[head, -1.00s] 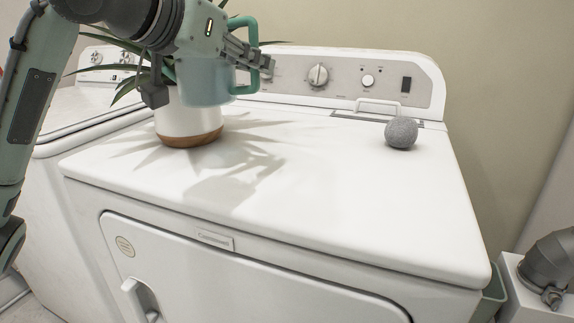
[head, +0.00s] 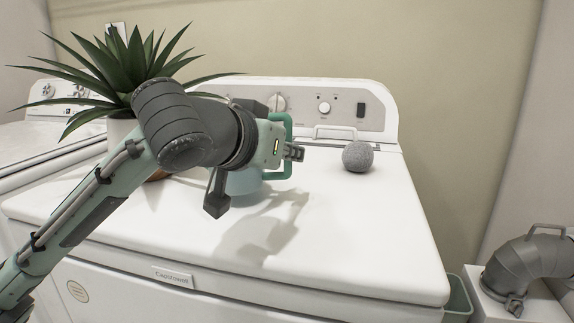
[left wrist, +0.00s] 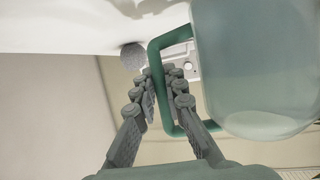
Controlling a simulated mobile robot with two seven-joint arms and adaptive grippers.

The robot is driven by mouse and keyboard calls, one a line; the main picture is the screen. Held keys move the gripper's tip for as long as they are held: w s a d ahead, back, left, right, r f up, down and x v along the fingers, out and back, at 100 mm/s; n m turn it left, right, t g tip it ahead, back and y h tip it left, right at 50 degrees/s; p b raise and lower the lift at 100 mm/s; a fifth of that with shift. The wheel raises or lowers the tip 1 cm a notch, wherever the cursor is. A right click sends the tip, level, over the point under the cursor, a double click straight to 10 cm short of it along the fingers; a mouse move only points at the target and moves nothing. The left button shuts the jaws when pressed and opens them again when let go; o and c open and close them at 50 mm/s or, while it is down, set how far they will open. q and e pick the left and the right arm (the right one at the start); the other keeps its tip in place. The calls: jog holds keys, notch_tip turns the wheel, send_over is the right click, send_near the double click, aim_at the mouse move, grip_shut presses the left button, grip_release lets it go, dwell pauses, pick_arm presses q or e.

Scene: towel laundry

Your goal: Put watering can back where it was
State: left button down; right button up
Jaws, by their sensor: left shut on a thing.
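The watering can (head: 245,183) is pale teal with a green handle (head: 288,130). It hangs over the white dryer top, and its shadow falls on the lid to the front right. My left gripper (head: 294,152) is shut on the handle. The left arm and wrist hide much of the can in the head view. In the left wrist view, the can body (left wrist: 260,60) fills the right side, and the handle (left wrist: 155,75) passes between the fingers (left wrist: 160,85). My right gripper is not in view.
A spiky potted plant (head: 115,70) stands at the left, partly behind my arm. A grey ball (head: 357,156) lies near the dryer's back right. The dryer top (head: 360,225) is clear at the front right. A grey elbow-shaped pipe (head: 520,265) sits at the far right.

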pick_arm(q)
jog(key=shift+f, duration=1.15)
jog(key=c, duration=1.6)
grip_release()
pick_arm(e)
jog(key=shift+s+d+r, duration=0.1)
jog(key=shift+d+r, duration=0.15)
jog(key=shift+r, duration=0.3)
